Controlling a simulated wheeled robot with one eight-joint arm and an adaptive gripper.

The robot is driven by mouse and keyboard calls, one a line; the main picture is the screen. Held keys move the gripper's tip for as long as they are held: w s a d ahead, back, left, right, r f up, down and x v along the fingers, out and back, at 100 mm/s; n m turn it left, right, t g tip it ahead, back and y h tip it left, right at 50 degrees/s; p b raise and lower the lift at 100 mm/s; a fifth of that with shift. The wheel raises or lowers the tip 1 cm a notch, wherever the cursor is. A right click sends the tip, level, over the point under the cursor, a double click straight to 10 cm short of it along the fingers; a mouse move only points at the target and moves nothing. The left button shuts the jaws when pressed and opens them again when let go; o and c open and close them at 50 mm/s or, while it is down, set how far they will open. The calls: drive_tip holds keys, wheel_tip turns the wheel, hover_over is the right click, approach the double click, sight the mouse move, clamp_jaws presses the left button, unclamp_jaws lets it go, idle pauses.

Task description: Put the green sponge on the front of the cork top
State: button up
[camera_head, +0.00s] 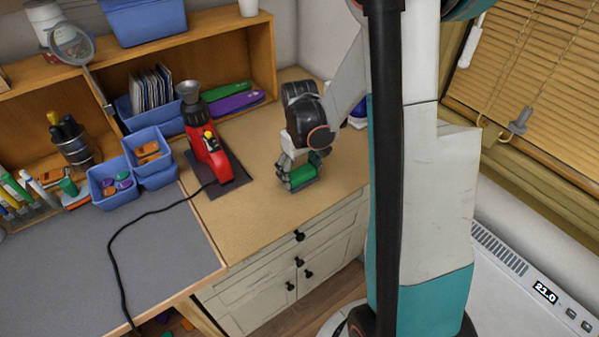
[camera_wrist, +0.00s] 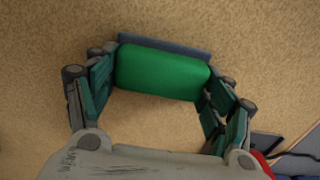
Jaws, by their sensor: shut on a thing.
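The green sponge (camera_wrist: 162,72) is between the two fingers of my gripper (camera_wrist: 160,98) in the wrist view, with a finger against each short end. A blue-grey strip shows along its far edge. In the head view my gripper (camera_head: 302,180) points down over the cork top (camera_head: 262,212) and the green sponge (camera_head: 301,175) shows between its fingers. The sponge is low, at or close to the cork surface, towards its right side. I cannot tell whether it touches the cork.
A red tool (camera_head: 208,150) stands on a dark mat (camera_head: 232,188) left of my gripper, with a black cord (camera_head: 118,245) running left. Blue bins (camera_head: 112,190) hold small items. A wooden shelf (camera_head: 262,50) stands behind. The cork's front edge is above white drawers (camera_head: 262,290).

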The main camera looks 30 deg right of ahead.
sight(299, 170)
drive_tip(key=o, duration=1)
drive_tip(key=shift+o, duration=0.2)
drive_tip(key=shift+r, duration=0.1)
wheel_tip(299, 170, up, 12)
drive_tip(key=p, duration=0.3)
drive_tip(key=shift+p, duration=0.3)
